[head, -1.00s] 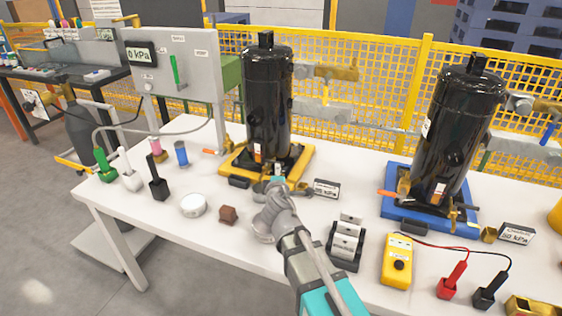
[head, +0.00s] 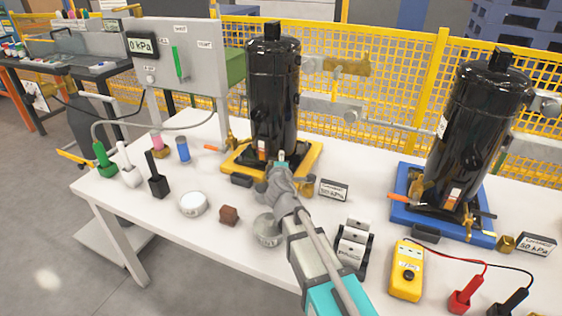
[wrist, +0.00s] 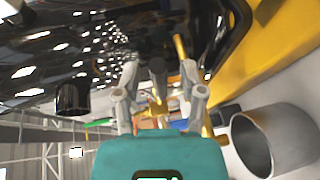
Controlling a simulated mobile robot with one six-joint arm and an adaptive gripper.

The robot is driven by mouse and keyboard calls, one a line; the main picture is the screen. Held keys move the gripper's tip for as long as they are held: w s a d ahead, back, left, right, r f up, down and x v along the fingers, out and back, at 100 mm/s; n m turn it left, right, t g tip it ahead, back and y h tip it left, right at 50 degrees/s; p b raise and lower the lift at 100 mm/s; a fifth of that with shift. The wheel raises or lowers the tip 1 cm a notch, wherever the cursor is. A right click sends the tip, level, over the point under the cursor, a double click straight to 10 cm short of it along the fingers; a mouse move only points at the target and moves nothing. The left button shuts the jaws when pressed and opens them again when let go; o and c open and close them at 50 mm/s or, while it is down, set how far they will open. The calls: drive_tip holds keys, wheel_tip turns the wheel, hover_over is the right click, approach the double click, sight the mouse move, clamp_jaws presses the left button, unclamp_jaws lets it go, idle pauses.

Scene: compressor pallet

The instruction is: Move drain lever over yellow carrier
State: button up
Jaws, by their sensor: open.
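The yellow carrier (head: 234,172) stands on the white table under a tall black compressor (head: 273,90). My gripper (head: 282,162) reaches over the carrier's front edge, close to the compressor's base. In the wrist view my gripper (wrist: 158,88) is open, with a small brass fitting (wrist: 157,106) showing between and beyond the fingers. I cannot tell whether it touches them. A thin gold-orange bar (wrist: 180,47) shows beyond the fingers; I cannot tell if it is the drain lever. At the carrier's left side, an orange-tipped lever (head: 212,148) sticks out beside a brass valve. My wrist hides part of the carrier's front.
A grey metal cup (head: 267,229) stands close beside my arm. A gauge label block (head: 334,190) stands right of the carrier. A second compressor stands on a blue carrier (head: 408,178). A yellow meter (head: 406,270) and a brown block (head: 229,215) are on the table.

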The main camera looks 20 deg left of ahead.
clamp_jaws()
drive_tip(key=shift+s+a+m+h, duration=0.1)
drive_tip(key=shift+s+m+h, duration=0.1)
drive_tip(key=shift+m+h, duration=0.4)
drive_tip(key=shift+s+a+m+h, duration=0.15)
drive_tip(key=shift+s+m+h, duration=0.15)
drive_tip(key=shift+m+h, duration=1.05)
drive_tip(key=shift+s+a+m+h, duration=0.15)
drive_tip(key=shift+s+m+h, duration=0.2)
drive_tip(key=shift+m+h, duration=1)
drive_tip(key=shift+s+a+m+h, duration=0.25)
drive_tip(key=shift+m+h, duration=0.35)
drive_tip(key=shift+h, duration=1.5)
drive_tip(key=shift+s+d, duration=0.1)
unclamp_jaws()
